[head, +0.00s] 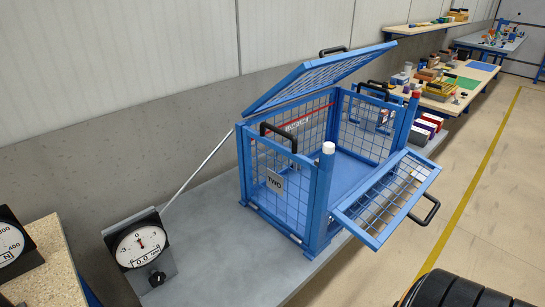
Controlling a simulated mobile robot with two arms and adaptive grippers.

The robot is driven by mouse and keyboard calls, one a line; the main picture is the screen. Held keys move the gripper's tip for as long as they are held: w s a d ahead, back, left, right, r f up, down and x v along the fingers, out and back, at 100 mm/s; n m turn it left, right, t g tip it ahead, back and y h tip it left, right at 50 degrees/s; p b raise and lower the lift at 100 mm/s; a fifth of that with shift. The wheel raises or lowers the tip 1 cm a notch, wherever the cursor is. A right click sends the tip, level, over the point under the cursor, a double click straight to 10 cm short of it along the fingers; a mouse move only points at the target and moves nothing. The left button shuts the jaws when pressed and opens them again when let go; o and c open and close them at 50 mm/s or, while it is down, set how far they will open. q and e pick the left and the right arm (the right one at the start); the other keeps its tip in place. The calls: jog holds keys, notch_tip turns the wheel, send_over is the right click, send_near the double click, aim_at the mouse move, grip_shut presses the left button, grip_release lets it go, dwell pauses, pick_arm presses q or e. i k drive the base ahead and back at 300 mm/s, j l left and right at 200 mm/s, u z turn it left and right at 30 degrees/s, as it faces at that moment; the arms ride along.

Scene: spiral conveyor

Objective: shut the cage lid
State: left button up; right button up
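The blue wire-mesh cage (327,203) stands on a grey bench in the head view. Its lid (318,74), a blue mesh frame, is raised and tilted, with its right end higher than its left end. A black handle (333,51) sits on the lid's far edge. The cage's top is open, and I see its bare blue floor (343,176). A mesh flap (385,200) on the right side hangs outward and down, with a black handle (426,210) on its outer edge. Neither of my grippers is in view.
A dial gauge (138,243) stands left of the cage, and a thin metal rod (197,170) slants from it towards the cage. Tables with blocks and parts (450,85) run along the wall behind. The floor (480,200) on the right is clear, with a yellow line.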

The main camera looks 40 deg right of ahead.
aim_at(260, 106)
jog(key=z, duration=1.65)
jog(key=i+l+u, duration=0.2)
jog(key=u, duration=0.3)
jog(key=i+l+u, duration=0.1)
jog(key=l+u, duration=0.4)
